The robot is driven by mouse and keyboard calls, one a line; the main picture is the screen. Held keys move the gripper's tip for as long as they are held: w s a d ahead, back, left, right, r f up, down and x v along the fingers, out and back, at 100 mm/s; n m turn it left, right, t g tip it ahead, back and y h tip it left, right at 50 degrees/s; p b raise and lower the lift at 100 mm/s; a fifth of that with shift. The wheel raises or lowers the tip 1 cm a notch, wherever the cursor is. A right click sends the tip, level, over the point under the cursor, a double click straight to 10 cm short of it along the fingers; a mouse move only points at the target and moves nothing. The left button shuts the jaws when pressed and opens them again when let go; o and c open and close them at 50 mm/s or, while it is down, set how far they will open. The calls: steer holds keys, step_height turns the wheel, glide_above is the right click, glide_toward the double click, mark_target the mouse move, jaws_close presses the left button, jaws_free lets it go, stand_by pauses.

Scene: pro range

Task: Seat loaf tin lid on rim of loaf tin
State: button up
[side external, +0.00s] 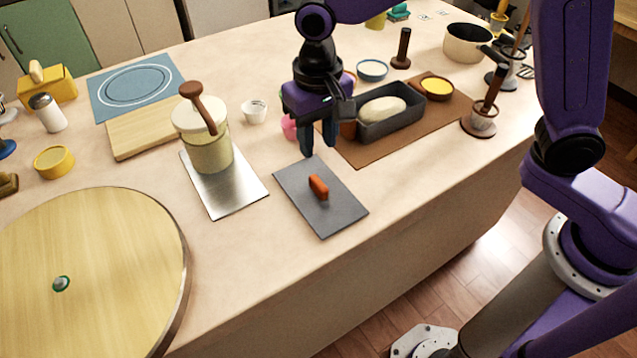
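The loaf tin lid (306,208) is a flat dark grey rectangle lying on the counter, with an orange-brown handle (318,187) standing at its middle. The loaf tin (391,122) is a dark grey open box with pale dough (381,109) in it, standing on a brown mat (379,156) to the right of and behind the lid. My gripper (318,150) points down above the far edge of the lid, to the left of the tin. Its two dark fingers are apart with nothing visible between them. The lid's handle is in front of the fingers and apart from them.
A jar with a brown-handled lid (208,150) stands on a metal sheet (226,198) left of the lid. A yellow bowl (437,87) sits on the mat beyond the tin. A pink object (289,127) is partly hidden behind my gripper. The counter in front of the lid is clear.

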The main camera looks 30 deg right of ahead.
mark_target(318, 182)
steer(key=shift+f, duration=4.85)
jaws_close()
steer(key=shift+r, duration=3.55)
